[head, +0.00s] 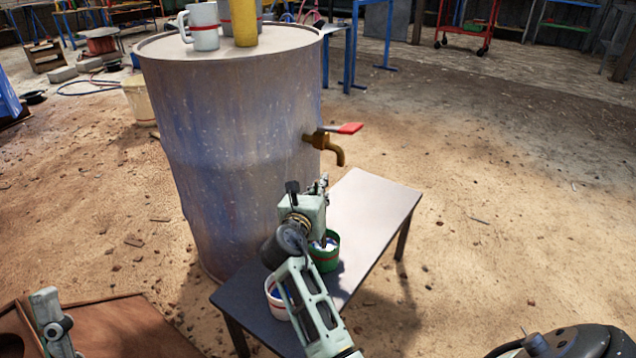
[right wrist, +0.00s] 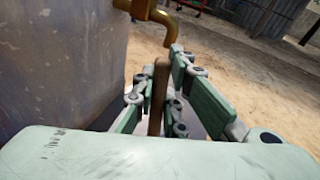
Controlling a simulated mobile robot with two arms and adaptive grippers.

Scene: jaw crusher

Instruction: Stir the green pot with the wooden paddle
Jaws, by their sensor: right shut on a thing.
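The green pot (head: 327,262) stands on the small bench beside the barrel, with a red band and whitish-blue contents. My right gripper (head: 322,188) is just above it and hides part of its rim. In the right wrist view, its fingers (right wrist: 160,85) are shut on the brown wooden paddle (right wrist: 157,95), which stands roughly upright between them. The paddle's lower end is hidden there, and I cannot tell whether it touches the pot. A pale green part of my left arm shows at the lower left of the head view; its gripper does not show.
A white pot (head: 276,299) with a red band stands near the bench's front end. The bench top (head: 375,205) is clear toward the back right. A large barrel (head: 235,150) with a brass tap (head: 335,150) stands close by, mugs on top.

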